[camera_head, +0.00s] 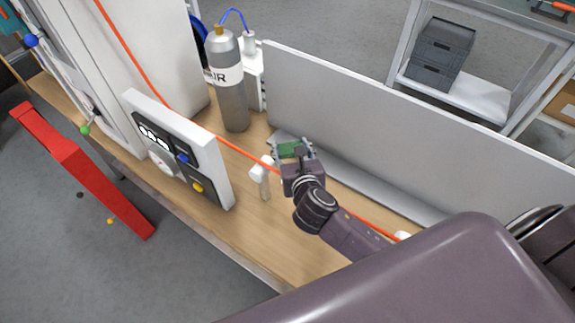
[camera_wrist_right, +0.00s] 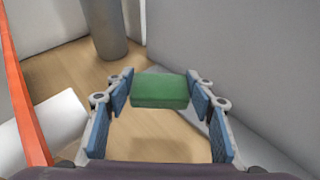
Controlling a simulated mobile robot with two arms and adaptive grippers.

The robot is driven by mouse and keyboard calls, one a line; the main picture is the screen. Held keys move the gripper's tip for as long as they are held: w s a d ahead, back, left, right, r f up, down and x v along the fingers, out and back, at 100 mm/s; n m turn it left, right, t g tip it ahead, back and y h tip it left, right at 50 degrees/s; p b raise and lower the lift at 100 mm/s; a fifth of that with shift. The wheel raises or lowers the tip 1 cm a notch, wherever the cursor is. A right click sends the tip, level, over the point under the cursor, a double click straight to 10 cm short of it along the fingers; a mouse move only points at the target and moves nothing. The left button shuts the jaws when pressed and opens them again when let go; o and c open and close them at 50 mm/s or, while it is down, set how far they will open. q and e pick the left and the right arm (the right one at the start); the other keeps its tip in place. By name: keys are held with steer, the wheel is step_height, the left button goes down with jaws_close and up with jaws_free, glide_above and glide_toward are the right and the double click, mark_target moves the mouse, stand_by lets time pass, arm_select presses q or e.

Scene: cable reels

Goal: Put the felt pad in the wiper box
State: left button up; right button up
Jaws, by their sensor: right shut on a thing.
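The felt pad is a small green block (camera_head: 290,149) held between the fingers of my right gripper (camera_head: 294,150). In the right wrist view the green pad (camera_wrist_right: 160,90) sits across the gap between the blue-padded fingers, which are shut on it. It is held above the wooden bench, near the foot of the grey back panel. I cannot tell for certain which thing is the wiper box. A white housing (camera_head: 254,72) with a blue hose stands behind the gas cylinder. My left gripper is not in view.
An orange cable (camera_head: 236,148) runs diagonally over the bench (camera_head: 222,222), past a white post (camera_head: 262,178) close to my right gripper. A grey AIR cylinder (camera_head: 231,95) and a control panel (camera_head: 174,150) stand to the left. The grey panel (camera_head: 400,140) bounds the back.

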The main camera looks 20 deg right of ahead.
step_height(320, 180, down, 10)
steer(key=shift+w+r+b, duration=0.1)
steer(key=shift+b, duration=0.6)
steer(key=o, duration=0.6)
steer(key=shift+c, duration=0.2)
